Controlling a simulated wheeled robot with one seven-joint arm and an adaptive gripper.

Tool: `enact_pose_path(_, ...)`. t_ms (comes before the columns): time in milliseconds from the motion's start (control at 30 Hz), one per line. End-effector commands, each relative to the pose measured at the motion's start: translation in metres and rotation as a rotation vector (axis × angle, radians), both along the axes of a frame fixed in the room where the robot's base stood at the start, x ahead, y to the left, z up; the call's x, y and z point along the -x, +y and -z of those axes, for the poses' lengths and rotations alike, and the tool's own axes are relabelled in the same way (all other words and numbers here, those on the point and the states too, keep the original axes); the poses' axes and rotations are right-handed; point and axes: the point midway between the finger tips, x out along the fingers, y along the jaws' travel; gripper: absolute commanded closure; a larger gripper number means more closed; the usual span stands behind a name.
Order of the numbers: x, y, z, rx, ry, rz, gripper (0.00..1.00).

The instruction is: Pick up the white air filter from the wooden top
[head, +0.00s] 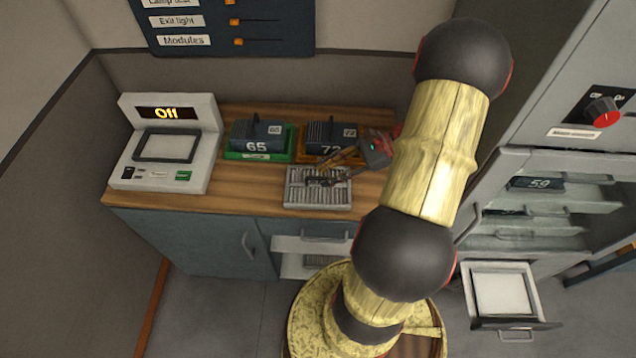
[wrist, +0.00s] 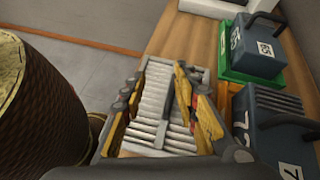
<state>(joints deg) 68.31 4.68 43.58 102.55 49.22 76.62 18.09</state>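The white air filter (head: 318,198) is a light, slatted rectangular panel lying flat near the front edge of the wooden top (head: 250,192). It also shows in the wrist view (wrist: 157,88), with a dark grey handle (wrist: 167,115) along its middle. My gripper (head: 326,180) is over the filter, with its yellow fingers spread. In the wrist view the fingers stand to either side of the handle, apart from it, with nothing held between them. Whether the fingertips touch the filter's face cannot be told.
Behind the filter stand unit 65 (head: 256,140) on a green tray and unit 72 (head: 330,141) on an orange tray, close to my gripper. A white device reading "Off" (head: 168,143) stands left. An open drawer (head: 502,292) and a glass-fronted cabinet are right.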

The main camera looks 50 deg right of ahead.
Motion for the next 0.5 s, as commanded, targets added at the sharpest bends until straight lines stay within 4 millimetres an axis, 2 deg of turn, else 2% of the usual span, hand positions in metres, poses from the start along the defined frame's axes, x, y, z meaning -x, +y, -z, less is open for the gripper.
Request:
enact_pose_path(100,0.011,-0.023,0.014,-0.103,-0.004,0.134,0.7)
enact_pose_path(233,0.017,-0.036,0.022,-0.165,-0.009,0.218,0.7)
enact_pose_path(367,0.015,-0.038,0.028,-0.187,-0.014,0.244,0.7)
enact_pose_path(500,0.005,-0.028,0.034,-0.188,-0.013,0.244,0.7)
